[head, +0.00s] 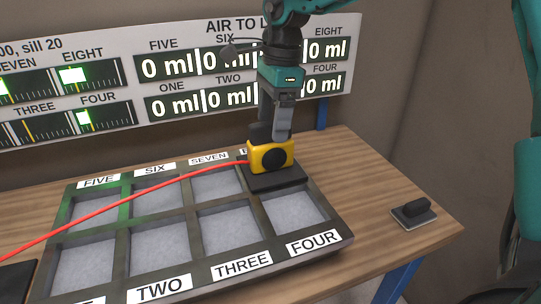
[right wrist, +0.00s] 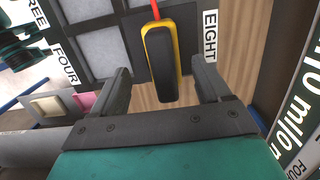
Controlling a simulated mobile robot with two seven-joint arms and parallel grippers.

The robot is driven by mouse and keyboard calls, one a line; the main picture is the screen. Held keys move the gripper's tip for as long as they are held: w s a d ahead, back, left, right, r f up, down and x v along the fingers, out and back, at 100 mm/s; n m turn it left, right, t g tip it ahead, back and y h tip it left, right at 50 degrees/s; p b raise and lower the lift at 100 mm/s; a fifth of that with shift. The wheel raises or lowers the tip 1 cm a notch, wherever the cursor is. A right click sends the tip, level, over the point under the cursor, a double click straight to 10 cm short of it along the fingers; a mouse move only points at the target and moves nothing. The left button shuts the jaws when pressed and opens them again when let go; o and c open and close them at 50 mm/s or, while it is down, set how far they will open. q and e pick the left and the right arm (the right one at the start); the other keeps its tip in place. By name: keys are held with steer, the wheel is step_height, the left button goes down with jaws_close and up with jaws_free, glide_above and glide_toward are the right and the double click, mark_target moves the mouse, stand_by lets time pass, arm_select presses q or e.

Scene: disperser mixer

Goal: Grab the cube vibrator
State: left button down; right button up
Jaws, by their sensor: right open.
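My right gripper (head: 272,130) comes down from above in the head view, right at the vibrator's top. In the right wrist view, its open fingers (right wrist: 160,80) stand either side of the handle, with gaps on both sides. My left gripper is not in view.
The dark tray (head: 228,262) has several numbered compartments with grey filling. A display panel (head: 203,52) stands behind. Table between tray and block is clear.

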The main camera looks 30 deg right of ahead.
mark_target(269, 137)
steer(key=f, duration=0.4)
steer(key=shift+w+a+f, duration=0.25)
steer(key=shift+f, duration=0.05)
jaws_close()
stand_by(0.4)
steer(key=shift+r, duration=0.1)
